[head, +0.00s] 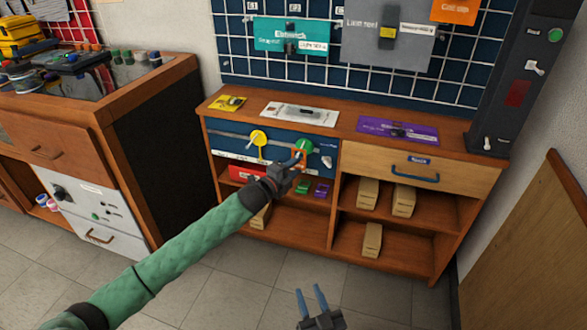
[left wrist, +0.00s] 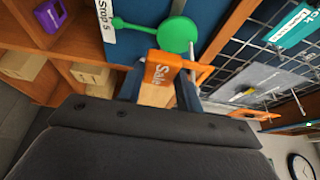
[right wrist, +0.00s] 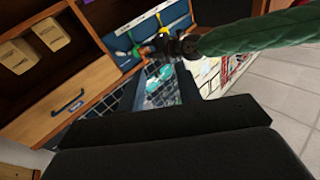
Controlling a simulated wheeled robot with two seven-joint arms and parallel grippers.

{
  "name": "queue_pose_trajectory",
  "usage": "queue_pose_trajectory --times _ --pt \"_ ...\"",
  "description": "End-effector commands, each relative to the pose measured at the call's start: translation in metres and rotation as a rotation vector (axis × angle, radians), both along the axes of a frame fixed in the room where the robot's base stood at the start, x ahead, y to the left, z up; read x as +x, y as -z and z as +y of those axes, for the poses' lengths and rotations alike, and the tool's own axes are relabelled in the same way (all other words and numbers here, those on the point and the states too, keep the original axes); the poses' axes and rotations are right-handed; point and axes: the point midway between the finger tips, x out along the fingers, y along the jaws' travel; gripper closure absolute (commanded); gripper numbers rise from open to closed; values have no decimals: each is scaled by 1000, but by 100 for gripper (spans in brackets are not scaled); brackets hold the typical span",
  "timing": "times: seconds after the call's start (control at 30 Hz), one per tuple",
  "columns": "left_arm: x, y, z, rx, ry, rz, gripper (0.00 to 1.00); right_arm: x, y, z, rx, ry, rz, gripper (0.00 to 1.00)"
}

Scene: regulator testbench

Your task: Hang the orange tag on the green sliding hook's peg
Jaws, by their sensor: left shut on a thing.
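My left gripper (head: 291,168) is shut on the orange tag (left wrist: 166,72), which shows in the left wrist view between the fingers with white lettering on it. The tag (head: 300,158) is small in the head view, just in front of the blue panel. The green sliding hook (head: 303,147) has a round head; in the left wrist view its green disc (left wrist: 178,34) is just beyond the tag. A peg shows beside the tag, but I cannot tell whether they touch. My right gripper (head: 314,302) is open and empty, low at the front, far from the bench.
A yellow sliding hook (head: 258,138) is left of the green one on the same blue panel (head: 228,139). A wooden drawer (head: 440,172) is to the right. Cardboard boxes (head: 404,200) stand on the shelves below. The floor in front is clear.

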Motion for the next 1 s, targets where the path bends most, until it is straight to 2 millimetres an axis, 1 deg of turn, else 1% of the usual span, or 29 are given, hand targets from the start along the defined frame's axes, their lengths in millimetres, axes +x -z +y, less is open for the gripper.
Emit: queue_pose_trajectory --times 0.03,0.1,0.47,0.73,1.0 --pt "0 0 0 0 0 0 86 -2 5 0 -3 -1 14 65" --pt "0 0 0 0 0 0 86 -4 8 0 -4 -2 26 65" --pt "1 0 -1 0 0 0 86 -1 17 0 -14 -4 62 65" --pt "2 1 -1 0 0 0 86 -2 34 1 -27 -9 104 65" --pt "2 1 -1 0 0 0 86 -4 36 0 -28 -8 113 65"
